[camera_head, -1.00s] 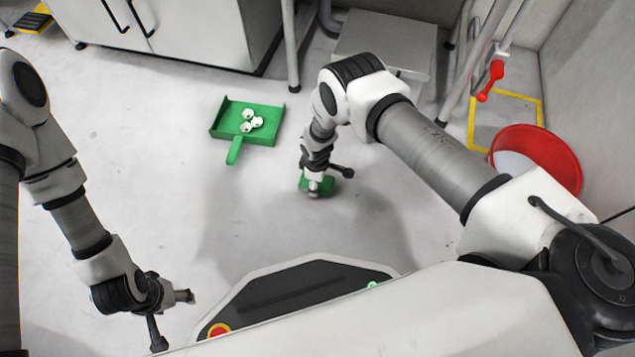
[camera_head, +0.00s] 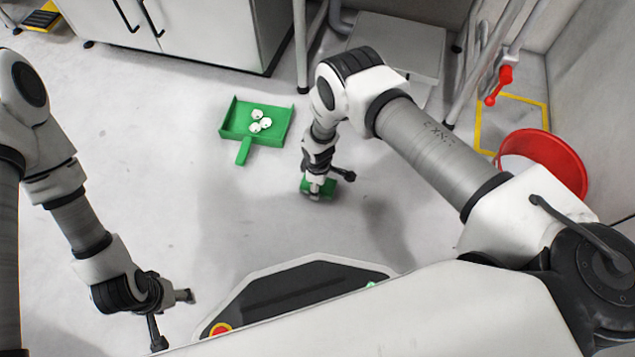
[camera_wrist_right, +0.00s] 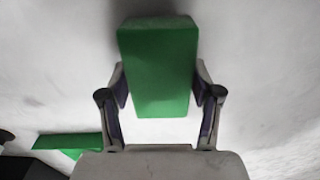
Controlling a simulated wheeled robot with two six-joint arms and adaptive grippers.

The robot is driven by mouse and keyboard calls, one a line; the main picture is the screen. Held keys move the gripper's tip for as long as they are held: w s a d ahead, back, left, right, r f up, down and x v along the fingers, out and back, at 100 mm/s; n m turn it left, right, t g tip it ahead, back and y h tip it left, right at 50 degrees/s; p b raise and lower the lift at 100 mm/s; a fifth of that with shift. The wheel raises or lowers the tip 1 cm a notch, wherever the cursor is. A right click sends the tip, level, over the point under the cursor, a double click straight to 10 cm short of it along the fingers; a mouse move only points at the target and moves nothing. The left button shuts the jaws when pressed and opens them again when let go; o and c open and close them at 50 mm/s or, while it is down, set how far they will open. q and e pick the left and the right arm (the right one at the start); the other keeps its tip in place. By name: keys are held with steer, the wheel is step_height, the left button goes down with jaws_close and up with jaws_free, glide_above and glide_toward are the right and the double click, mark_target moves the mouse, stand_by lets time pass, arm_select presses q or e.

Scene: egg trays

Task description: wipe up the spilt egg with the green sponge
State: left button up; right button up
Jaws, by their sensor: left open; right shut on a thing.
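The green sponge (camera_wrist_right: 158,65) is between the two fingers of my right gripper (camera_wrist_right: 160,88), which is shut on it. In the head view, the sponge (camera_head: 309,187) is low at the floor under my right gripper (camera_head: 318,188), mostly covered by it. I cannot tell whether it touches the floor. My left gripper (camera_head: 172,318) is open and empty at the lower left, far from the sponge. No spilt egg can be made out on the floor; it may be hidden under the sponge or gripper.
A green dustpan (camera_head: 276,138) holding several white pieces of shell lies left of my right gripper. A red bucket (camera_head: 570,160) stands at the right. A white cabinet (camera_head: 215,35) and a grey step (camera_head: 390,45) are at the back. The floor (camera_head: 150,170) at left is clear.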

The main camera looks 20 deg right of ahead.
steer(key=shift+w+r+p, duration=0.1)
steer(key=shift+r+p, duration=2.35)
steer(key=shift+r, duration=0.95)
